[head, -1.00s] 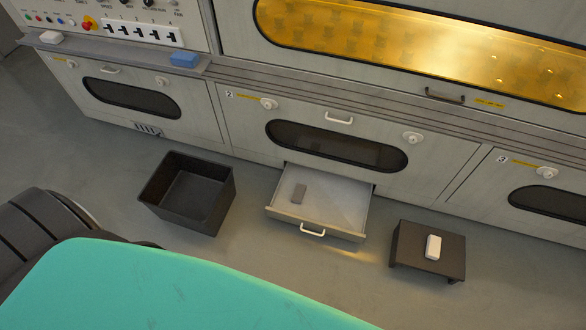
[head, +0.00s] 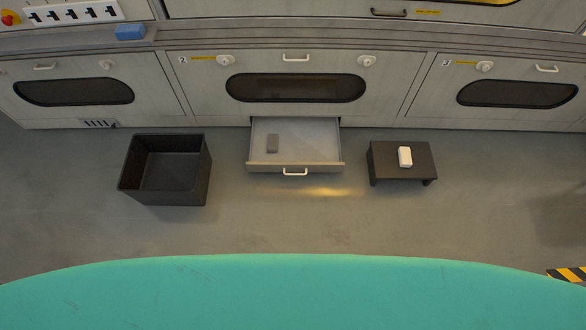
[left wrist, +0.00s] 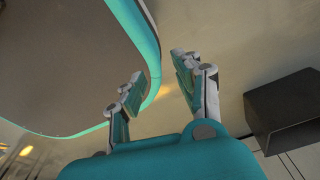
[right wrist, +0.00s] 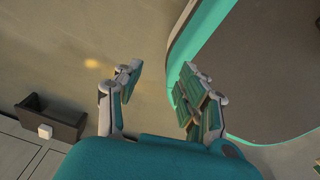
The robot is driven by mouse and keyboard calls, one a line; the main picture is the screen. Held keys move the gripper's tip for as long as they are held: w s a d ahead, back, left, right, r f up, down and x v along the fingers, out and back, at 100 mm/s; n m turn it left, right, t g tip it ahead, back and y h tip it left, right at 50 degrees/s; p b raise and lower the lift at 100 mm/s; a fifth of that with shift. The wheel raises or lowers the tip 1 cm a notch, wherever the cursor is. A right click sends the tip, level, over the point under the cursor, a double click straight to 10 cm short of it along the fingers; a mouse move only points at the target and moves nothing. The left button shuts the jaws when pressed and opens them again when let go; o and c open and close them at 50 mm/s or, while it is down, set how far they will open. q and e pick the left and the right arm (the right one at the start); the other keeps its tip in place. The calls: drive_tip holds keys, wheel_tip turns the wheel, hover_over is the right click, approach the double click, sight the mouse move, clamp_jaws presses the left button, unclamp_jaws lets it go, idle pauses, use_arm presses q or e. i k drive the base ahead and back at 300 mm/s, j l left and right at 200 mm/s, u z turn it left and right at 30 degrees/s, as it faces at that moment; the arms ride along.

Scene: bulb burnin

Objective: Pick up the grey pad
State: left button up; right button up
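The grey pad (head: 272,143) lies flat in the left part of the open drawer (head: 315,149), which is pulled out at floor level below the middle cabinet door. Neither gripper shows in the head view. My left gripper (left wrist: 155,90) is open and empty in the left wrist view, above the floor beside my own base. My right gripper (right wrist: 160,85) is open and empty in the right wrist view, also above the floor. The pad is not visible in either wrist view.
A black open bin (head: 166,170) stands on the floor left of the drawer. A low dark stand (head: 420,170) with a white block (head: 405,156) on it stands right. A blue block (head: 130,32) lies on the cabinet ledge. The floor before the drawer is clear.

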sight(273, 138)
drive_tip(key=i+j, duration=0.1)
drive_tip(key=i, duration=1.45)
